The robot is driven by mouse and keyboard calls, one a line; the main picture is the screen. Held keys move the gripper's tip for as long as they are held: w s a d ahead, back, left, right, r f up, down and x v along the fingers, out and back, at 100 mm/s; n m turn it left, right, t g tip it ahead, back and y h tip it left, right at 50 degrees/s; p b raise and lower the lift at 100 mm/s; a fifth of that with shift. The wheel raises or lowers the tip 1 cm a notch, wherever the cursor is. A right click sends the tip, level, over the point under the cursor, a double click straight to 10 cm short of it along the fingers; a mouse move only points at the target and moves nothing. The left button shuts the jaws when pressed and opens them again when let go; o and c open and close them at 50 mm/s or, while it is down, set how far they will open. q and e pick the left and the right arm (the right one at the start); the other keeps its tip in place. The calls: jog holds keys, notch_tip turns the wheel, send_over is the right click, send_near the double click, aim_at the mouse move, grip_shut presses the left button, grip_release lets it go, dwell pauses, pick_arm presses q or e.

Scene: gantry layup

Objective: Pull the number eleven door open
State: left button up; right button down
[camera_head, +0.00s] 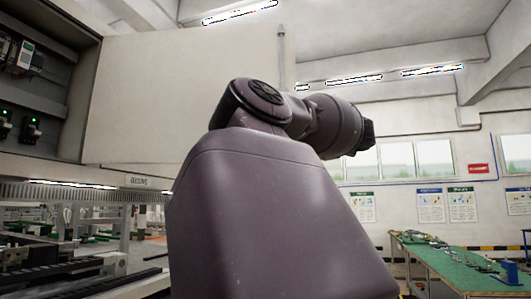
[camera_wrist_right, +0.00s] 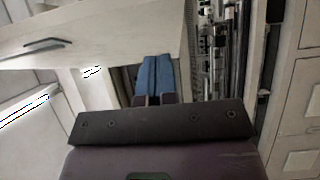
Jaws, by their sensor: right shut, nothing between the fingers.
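In the head view a pale cabinet door (camera_head: 150,85) stands swung open beside a grey cabinet interior (camera_head: 50,75) with switches and green lights. I cannot read a number on it. In the right wrist view a pale door panel (camera_wrist_right: 110,35) with a dark bar handle (camera_wrist_right: 48,44) fills the upper left. My right gripper (camera_wrist_right: 155,62), with blue fingers, is shut and empty. Its fingers are in front of the panel's edge, close to the open cabinet interior (camera_wrist_right: 218,60); I cannot tell whether they touch the panel. My left gripper is not in view.
My own arm blocks the middle of the head view. A green-topped table (camera_head: 450,262) stands at the lower right. Pale closed panels (camera_wrist_right: 300,100) line the right of the wrist view.

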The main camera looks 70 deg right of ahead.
jog(key=b+v, duration=0.1)
jog(key=v, duration=0.7)
jog(key=shift+d, duration=0.25)
jog(key=shift+s+f, duration=0.1)
jog(key=shift+s, duration=0.05)
